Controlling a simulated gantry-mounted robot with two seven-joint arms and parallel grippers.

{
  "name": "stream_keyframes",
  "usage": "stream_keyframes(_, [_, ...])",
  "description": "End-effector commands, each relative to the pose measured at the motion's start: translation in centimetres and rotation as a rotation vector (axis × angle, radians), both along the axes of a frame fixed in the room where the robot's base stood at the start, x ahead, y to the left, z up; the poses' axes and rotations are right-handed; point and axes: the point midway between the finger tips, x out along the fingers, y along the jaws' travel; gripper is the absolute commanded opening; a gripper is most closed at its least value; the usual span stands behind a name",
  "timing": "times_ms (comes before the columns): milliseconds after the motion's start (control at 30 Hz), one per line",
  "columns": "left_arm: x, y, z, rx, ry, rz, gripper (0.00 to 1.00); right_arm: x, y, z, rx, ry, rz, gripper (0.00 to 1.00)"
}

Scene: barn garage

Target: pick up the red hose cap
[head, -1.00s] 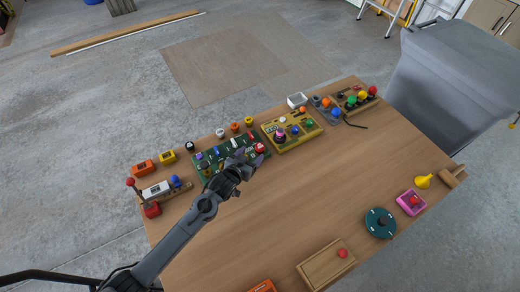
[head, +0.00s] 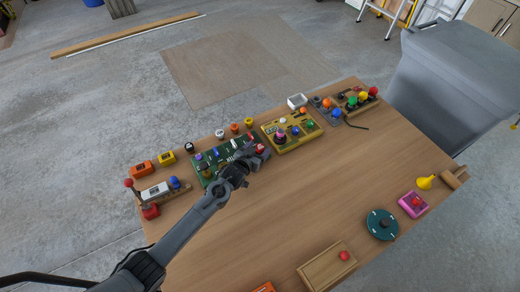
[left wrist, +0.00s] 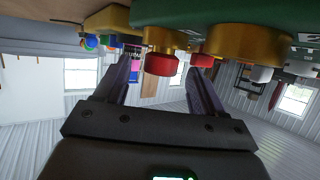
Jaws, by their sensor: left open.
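The red hose cap (head: 261,148) is at the right end of the green board (head: 210,172), partly behind my left gripper (head: 250,157). The left wrist view shows a red cap (left wrist: 163,65) on a brass-coloured fitting (left wrist: 163,38), in the gap between my two spread fingers. A second red piece (left wrist: 203,60) shows near the right finger, beside a larger brass-coloured round part (left wrist: 245,42). My left gripper is open and holds nothing. I cannot tell whether a finger touches the cap. My right gripper is not in view.
A yellow board (head: 290,145) with knobs stands just right of the green board. Several coloured caps line the table's far edge. A teal disc (head: 381,225), a pink box (head: 413,205) and a wooden tray (head: 312,275) lie at the right and front. The table's middle is clear.

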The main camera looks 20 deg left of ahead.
Motion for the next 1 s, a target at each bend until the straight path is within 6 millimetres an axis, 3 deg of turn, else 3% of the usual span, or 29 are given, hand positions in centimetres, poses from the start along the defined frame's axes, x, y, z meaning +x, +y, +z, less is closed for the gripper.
stream_keyframes(67, [0.0, 0.0, 0.0, 0.0, 0.0, 0.0, 0.69, 0.0, 0.0, 0.0, 0.0, 0.0, 0.0, 0.0])
stream_keyframes(467, [0.0, 0.0, 0.0, 0.0, 0.0, 0.0, 0.09, 0.0, 0.1, 0.0, 0.004, 0.001, -0.002, 0.0])
stream_keyframes(767, [0.0, 0.0, 0.2, 0.0, 0.0, 0.0, 0.09, 0.0, 0.2, 0.0, 0.009, 0.001, -0.006, 0.0])
stream_keyframes(1000, [0.0, 0.0, 1.8, 0.0, -0.001, -0.001, 0.09, 0.0, 0.2, 0.3, 0.009, 0.001, -0.006, 0.0])
